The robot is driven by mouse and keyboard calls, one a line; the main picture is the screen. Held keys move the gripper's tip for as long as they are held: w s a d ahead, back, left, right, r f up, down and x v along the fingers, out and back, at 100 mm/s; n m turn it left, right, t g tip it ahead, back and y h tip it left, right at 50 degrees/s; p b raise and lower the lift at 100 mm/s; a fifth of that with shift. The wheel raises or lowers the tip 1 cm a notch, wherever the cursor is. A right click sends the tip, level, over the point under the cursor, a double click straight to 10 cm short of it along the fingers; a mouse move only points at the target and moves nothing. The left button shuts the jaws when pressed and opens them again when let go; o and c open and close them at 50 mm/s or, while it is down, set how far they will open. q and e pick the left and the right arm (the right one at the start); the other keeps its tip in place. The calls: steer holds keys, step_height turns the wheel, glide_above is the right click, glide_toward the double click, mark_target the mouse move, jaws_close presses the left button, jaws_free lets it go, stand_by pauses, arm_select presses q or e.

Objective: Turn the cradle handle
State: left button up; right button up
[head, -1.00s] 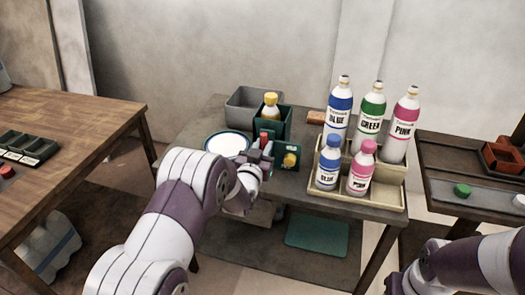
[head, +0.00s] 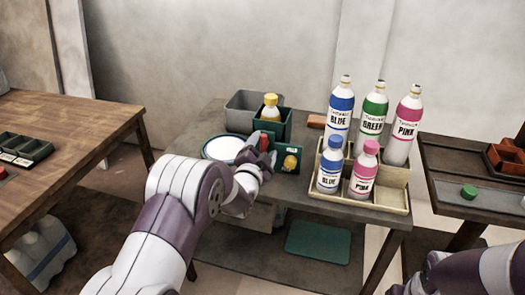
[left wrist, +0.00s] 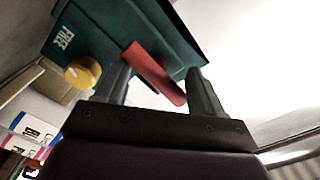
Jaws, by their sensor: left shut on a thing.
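The green cradle (head: 289,157) stands near the front of the grey table, with a yellow knob (head: 291,163) on its front. In the left wrist view the cradle (left wrist: 110,30) carries white lettering and the yellow knob (left wrist: 83,72). Its red handle (left wrist: 153,73) lies between the fingers of my left gripper (left wrist: 160,84), which is shut on it. In the head view the red handle (head: 264,142) shows just above my left gripper (head: 262,157), whose fingertips are partly hidden by my wrist. My right arm shows at the lower right, its gripper out of view.
A cream rack (head: 390,205) with several labelled bottles stands right of the cradle. A white round dish (head: 224,148) lies left. Behind are a yellow-capped bottle (head: 270,107) in a green box (head: 285,121) and a grey bin (head: 243,108).

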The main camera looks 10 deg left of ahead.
arm_select(q)
steer(key=shift+o, duration=0.8)
steer(key=shift+f+m, duration=0.15)
steer(key=shift+m, duration=0.35)
steer(key=shift+o, duration=0.3)
steer(key=o, duration=0.9)
steer(key=shift+f, duration=0.1)
steer(key=shift+o, duration=0.2)
steer(key=s+p, duration=0.1)
steer(key=s, duration=1.1)
steer(key=shift+s+a, duration=0.3)
